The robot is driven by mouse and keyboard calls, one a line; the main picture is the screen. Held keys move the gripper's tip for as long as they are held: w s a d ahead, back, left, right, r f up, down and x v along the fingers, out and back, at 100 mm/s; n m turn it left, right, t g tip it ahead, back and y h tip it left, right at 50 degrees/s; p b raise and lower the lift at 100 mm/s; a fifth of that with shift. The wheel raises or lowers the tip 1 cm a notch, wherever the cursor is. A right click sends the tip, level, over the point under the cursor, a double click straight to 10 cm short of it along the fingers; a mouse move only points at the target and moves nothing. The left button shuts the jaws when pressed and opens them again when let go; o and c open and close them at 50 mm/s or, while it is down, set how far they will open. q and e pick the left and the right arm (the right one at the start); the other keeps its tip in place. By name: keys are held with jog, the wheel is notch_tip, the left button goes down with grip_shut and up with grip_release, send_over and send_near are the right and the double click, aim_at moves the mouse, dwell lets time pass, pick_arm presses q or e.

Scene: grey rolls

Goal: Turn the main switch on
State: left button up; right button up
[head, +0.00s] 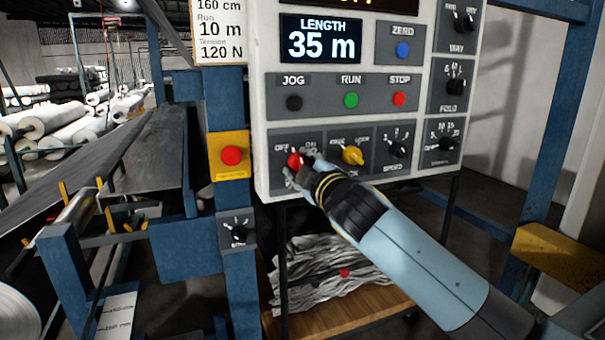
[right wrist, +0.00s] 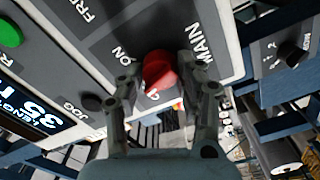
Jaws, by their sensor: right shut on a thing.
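The main switch (head: 294,159) is a red knob at the lower left of the white control panel (head: 259,120), between the labels OFF and ON. My right gripper (head: 300,171) reaches it from the lower right and is shut on it. In the right wrist view the red knob (right wrist: 160,70) sits between my two fingertips (right wrist: 160,75). The ON and MAIN labels show around it; the OFF label is mostly hidden. I cannot tell exactly which label the knob points at. My left gripper is not in view.
A yellow knob (head: 352,155) is close to the right of the main switch. Black JOG (head: 294,102), green RUN (head: 351,100) and red STOP (head: 399,98) buttons sit above. A red button on a yellow plate (head: 229,140) is to the left. Shelf (head: 370,318) below.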

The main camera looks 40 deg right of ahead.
jog(key=m+b, duration=0.1)
jog(key=m, duration=0.1)
jog(key=m+b, duration=0.1)
jog(key=m, duration=0.1)
jog(key=m+b, duration=0.1)
jog(key=m, duration=0.1)
jog(key=shift+f+m, duration=0.25)
jog(key=shift+m, duration=0.05)
jog(key=m+b, duration=0.3)
jog(key=m, duration=0.2)
jog(key=shift+m, duration=0.4)
jog(key=shift+r, duration=0.1)
jog(key=o, duration=1.2)
jog(key=shift+c, duration=0.2)
jog(key=shift+r, duration=0.1)
jog(key=shift+s, duration=0.1)
jog(key=v, duration=1.2)
